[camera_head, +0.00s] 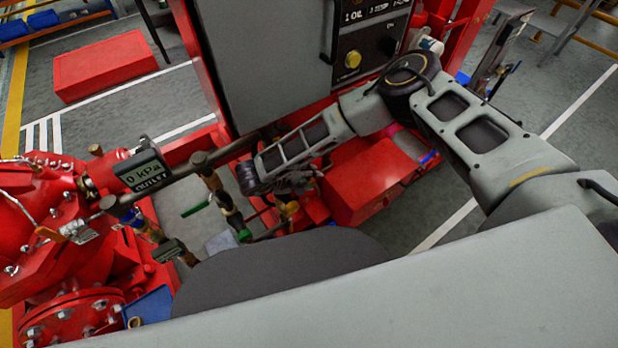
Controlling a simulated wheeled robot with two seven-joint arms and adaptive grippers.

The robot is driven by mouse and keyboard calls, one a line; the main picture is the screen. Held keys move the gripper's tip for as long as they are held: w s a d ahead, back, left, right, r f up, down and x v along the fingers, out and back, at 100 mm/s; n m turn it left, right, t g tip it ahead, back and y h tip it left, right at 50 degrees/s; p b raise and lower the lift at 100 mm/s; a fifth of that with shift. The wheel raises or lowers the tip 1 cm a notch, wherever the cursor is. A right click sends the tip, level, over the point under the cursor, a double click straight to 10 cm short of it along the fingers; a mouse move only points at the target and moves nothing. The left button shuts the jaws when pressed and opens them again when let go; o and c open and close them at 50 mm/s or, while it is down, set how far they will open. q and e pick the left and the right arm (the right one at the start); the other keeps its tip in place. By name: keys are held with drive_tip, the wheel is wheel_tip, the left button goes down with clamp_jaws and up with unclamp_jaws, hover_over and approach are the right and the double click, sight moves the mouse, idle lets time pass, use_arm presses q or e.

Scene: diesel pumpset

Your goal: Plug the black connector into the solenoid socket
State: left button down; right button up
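My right arm (300,145) comes in from the right, bends at a dark elbow joint and reaches down-left over the pumpset. My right gripper (290,183) is small and dark at the end of this arm, among the pipes and red parts. I cannot tell whether its fingers are open or shut, or whether they hold anything. I cannot make out the black connector or the solenoid socket; they may be hidden behind the arm or lost among the fittings. My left gripper is not in view.
A red box (368,182) sits right of the gripper. Open floor (560,90) shows at right.

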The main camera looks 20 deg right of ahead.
drive_tip(key=shift+s, duration=0.1)
idle(0.3)
drive_tip(key=shift+v, duration=3.65)
drive_tip(key=shift+s, duration=0.1)
